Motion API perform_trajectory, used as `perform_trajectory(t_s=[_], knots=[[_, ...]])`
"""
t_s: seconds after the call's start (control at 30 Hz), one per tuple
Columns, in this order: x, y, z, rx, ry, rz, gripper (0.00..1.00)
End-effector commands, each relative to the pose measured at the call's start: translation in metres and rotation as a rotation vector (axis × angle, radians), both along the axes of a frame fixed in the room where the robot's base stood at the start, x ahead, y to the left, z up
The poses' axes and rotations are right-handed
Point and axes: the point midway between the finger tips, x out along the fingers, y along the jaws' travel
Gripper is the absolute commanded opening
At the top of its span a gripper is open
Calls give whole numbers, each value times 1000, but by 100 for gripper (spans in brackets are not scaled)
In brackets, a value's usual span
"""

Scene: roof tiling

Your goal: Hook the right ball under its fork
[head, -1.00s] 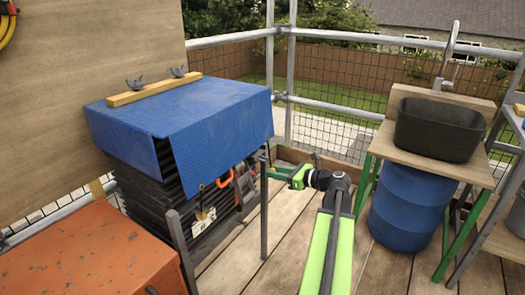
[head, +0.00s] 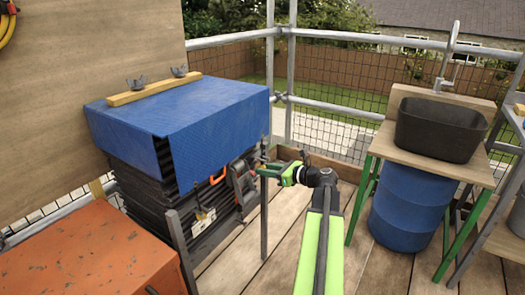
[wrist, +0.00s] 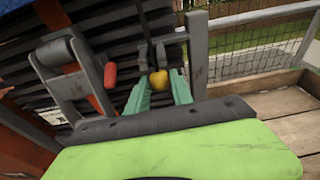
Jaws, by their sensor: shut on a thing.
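The blue tarp (head: 200,105) lies over a dark stack of slats. In the wrist view, a yellow ball (wrist: 158,83) on a dark cord (wrist: 148,35) sits between the green fingertips of my gripper (wrist: 165,88), which is shut on it. The cord runs upward from the ball. The grey right fork post (wrist: 197,55) stands just right of the ball. In the head view, my gripper (head: 268,169) is at the upper part of this post (head: 264,215); the ball is too small there to make out clearly. I cannot tell whether the cord touches the fork.
A grey tool (wrist: 65,65) with a red handle (wrist: 110,75) is left of the fingers. The left post (head: 180,248) stands at the tarp's front, beside an orange chest (head: 85,250). A blue barrel (head: 410,205) and black basin (head: 440,128) are right. Deck boards between are clear.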

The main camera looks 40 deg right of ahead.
Motion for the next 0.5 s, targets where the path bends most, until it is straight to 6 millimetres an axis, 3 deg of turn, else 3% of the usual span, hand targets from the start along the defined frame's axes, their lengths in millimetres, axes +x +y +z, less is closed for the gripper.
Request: perform_trajectory(t_s=[0.5], knots=[[0,0,19,-1,2,0,5]])
